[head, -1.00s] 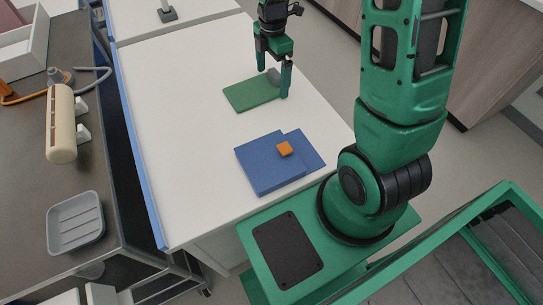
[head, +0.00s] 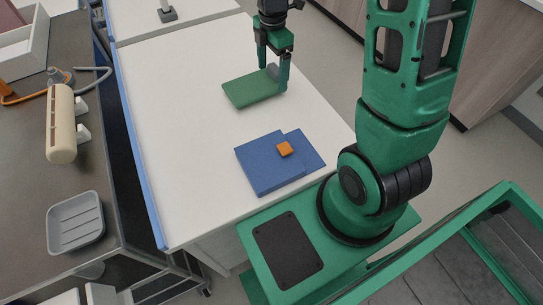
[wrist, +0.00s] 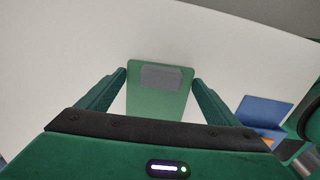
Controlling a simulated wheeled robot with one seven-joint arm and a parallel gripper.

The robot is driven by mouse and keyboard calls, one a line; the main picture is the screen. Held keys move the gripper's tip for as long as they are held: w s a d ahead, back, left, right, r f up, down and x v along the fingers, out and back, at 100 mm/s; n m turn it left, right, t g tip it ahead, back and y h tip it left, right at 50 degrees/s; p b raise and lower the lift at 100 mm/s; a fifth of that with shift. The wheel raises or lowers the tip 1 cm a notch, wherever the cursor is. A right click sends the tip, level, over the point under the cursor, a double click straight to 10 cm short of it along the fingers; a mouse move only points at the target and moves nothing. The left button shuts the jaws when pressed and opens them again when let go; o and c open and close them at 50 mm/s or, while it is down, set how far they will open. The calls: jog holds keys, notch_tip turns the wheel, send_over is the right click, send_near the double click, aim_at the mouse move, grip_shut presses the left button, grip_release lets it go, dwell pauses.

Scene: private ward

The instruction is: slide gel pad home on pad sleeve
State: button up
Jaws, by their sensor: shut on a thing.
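The gel pad appears to be the flat green slab (head: 250,89) with a grey block on top, on the far part of the white surface in the head view. My gripper (head: 273,75) points down over its grey-block end and is shut on it.
The white surface (head: 190,110) is clear between pad and blue block. A dark counter (head: 95,180) to the left holds a grey tray (head: 75,222) and a cream cylinder (head: 60,125). A wooden cabinet (head: 490,70) stands at the right.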

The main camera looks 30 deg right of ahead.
jog(key=shift+r, duration=1.65)
